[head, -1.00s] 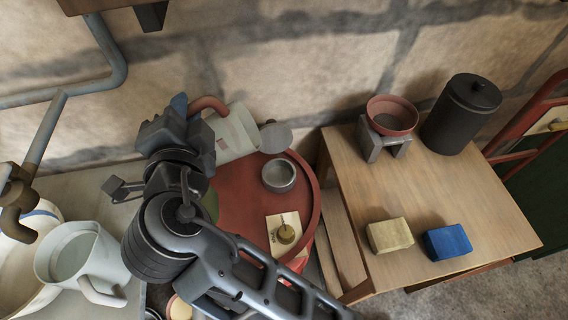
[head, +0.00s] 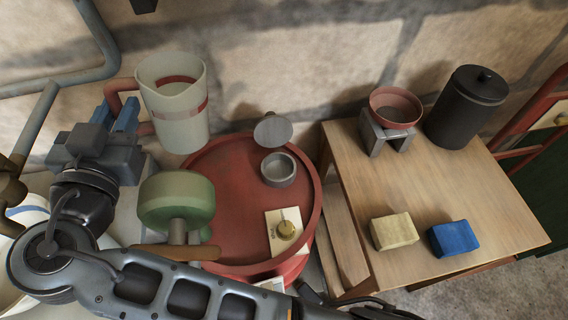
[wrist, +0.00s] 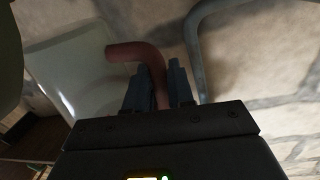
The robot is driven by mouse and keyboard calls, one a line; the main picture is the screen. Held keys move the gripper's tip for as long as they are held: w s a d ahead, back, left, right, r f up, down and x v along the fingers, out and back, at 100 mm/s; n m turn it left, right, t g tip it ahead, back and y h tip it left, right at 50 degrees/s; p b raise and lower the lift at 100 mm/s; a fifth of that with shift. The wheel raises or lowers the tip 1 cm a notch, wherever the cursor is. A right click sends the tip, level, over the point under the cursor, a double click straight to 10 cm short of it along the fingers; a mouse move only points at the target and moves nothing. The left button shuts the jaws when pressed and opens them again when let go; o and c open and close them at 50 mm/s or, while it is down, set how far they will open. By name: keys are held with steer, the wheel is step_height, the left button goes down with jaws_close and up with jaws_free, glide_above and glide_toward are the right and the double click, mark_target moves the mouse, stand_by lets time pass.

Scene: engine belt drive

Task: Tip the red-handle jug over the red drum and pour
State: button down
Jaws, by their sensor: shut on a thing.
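The red-handle jug (head: 180,122) is pale with a red band and stands nearly upright in the air, above and left of the red drum (head: 228,170). My gripper (head: 118,112) is shut on its red handle. In the wrist view, my gripper's fingers (wrist: 158,88) close around the red handle (wrist: 150,60), with the jug's pale wall (wrist: 75,62) at left. The drum top has a round metal collar (head: 278,169) with its grey lid (head: 273,129) raised behind it. I see no stream from the jug; its contents are unclear.
A green round body (head: 176,198) on a post, with a wooden handle (head: 175,252), covers the drum's left side. A tag (head: 287,230) lies on the drum. The wooden table (head: 450,195) at right holds a red bowl on a stand (head: 393,110), a black canister (head: 466,108) and two blocks.

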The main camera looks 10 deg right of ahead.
steer(key=shift+a+f+n, duration=0.2)
steer(key=shift+f+n, duration=0.15)
steer(key=shift+n, duration=0.05)
steer(key=shift+a+n+b, duration=0.25)
steer(key=shift+n+b, duration=0.1)
steer(key=shift+n, duration=0.25)
steer(key=shift+r+p, duration=0.75)
steer(key=shift+r, duration=1.1)
